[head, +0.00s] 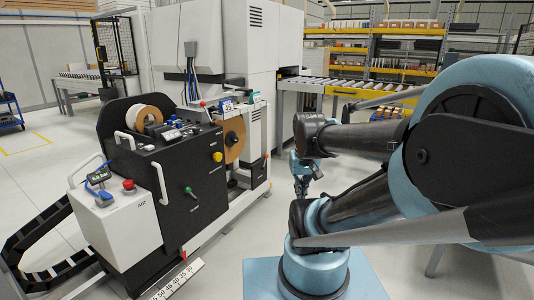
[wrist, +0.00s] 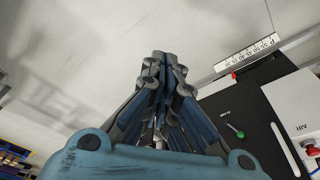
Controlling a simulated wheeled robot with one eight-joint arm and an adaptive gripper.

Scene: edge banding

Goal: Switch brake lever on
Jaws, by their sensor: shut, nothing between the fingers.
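A short lever with a green knob (head: 187,190) sticks out of the black front panel of the machine (head: 185,215). The green knob (wrist: 240,134) also shows at the lower right of the wrist view. My gripper (head: 306,182) is to the right of the machine in the head view, well apart from the lever. In the wrist view my gripper (wrist: 160,62) has its fingers together over bare floor, with nothing between them.
A yellow knob (head: 217,156) is on the same panel, up and right of the green one. A white AIR box (head: 120,225) with a red button (head: 128,185) stands at left. A ruler strip (head: 177,280) juts out low. Floor between gripper and machine is clear.

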